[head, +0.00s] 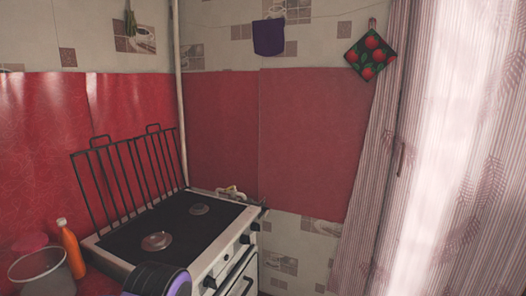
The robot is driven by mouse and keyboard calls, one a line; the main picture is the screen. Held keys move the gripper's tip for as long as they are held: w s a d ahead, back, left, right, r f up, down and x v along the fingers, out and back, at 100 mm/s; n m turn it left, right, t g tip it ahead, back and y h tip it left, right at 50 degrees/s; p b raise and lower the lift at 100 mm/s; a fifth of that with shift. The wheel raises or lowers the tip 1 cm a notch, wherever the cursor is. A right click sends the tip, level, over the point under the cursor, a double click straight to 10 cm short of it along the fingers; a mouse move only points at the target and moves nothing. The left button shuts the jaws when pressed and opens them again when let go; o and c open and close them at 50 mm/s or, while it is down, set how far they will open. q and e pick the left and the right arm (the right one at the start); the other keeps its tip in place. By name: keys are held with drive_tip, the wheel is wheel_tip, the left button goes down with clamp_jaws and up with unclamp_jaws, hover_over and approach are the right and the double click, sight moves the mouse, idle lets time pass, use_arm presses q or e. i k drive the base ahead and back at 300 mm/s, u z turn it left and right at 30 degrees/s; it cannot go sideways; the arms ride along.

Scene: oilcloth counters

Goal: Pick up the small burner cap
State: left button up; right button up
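A white stove with a dark cooktop (128,240) stands at the lower left of the head view. Two round metallic burner caps show on the cooktop. The nearer burner cap (157,241) sits at the front left and looks larger. The farther burner cap (199,209) sits toward the back and looks smaller, though distance may add to this. Both lie flat on the cooktop. The near front edge of the stove is partly hidden.
A black rack (128,172) stands upright along the stove's back edge. An orange bottle (71,250) and a grey pot (42,272) stand left of the stove on a red surface. Knobs (246,239) line the stove's front. A striped curtain (375,170) hangs right.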

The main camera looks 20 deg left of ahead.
sight(197, 206)
drive_tip(key=u, duration=0.75)
drive_tip(key=k, duration=0.1)
drive_tip(key=u, duration=0.05)
